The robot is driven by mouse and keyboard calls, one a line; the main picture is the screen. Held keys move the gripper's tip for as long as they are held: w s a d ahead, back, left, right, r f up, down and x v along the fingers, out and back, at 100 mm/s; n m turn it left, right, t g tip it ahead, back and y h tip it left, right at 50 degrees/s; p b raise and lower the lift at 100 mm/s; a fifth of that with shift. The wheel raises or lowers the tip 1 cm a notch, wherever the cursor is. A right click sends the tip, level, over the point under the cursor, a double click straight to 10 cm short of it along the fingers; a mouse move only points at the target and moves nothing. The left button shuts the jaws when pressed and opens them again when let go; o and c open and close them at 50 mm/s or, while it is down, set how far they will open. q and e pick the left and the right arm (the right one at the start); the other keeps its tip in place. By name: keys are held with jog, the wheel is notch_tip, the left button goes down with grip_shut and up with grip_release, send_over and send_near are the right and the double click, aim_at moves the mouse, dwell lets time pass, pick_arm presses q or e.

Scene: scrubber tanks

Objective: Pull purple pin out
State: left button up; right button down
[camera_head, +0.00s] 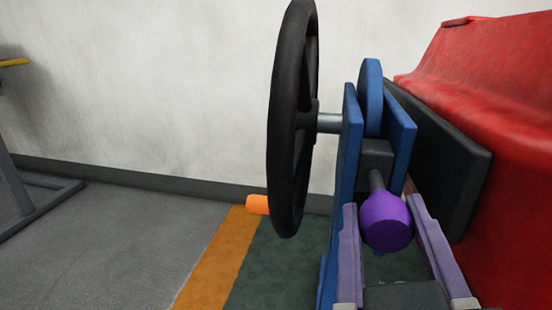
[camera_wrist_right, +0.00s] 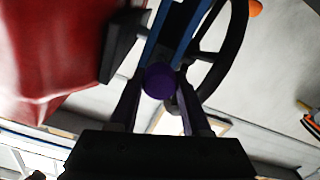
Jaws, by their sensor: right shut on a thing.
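The purple pin (camera_head: 386,222) has a round purple knob on a dark shaft. The shaft runs into a dark block (camera_head: 376,158) between the blue plates of a bracket (camera_head: 351,150). My right gripper (camera_head: 383,204) has its two pale purple fingers on either side of the knob and is shut on it. In the right wrist view the knob (camera_wrist_right: 159,81) sits between the fingertips (camera_wrist_right: 160,84) and hides the shaft behind it. My left gripper is not in view.
A black handwheel (camera_head: 289,120) with an orange handle (camera_head: 257,205) stands left of the bracket. A red tank (camera_head: 490,90) and a dark plate (camera_head: 445,160) are close on the right. A pale wall is behind. Open grey floor (camera_head: 120,235) lies left.

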jog(key=shift+r, duration=0.1)
jog(key=shift+c, duration=1.8)
grip_release()
jog(key=p+v, duration=0.1)
jog(key=v, duration=0.9)
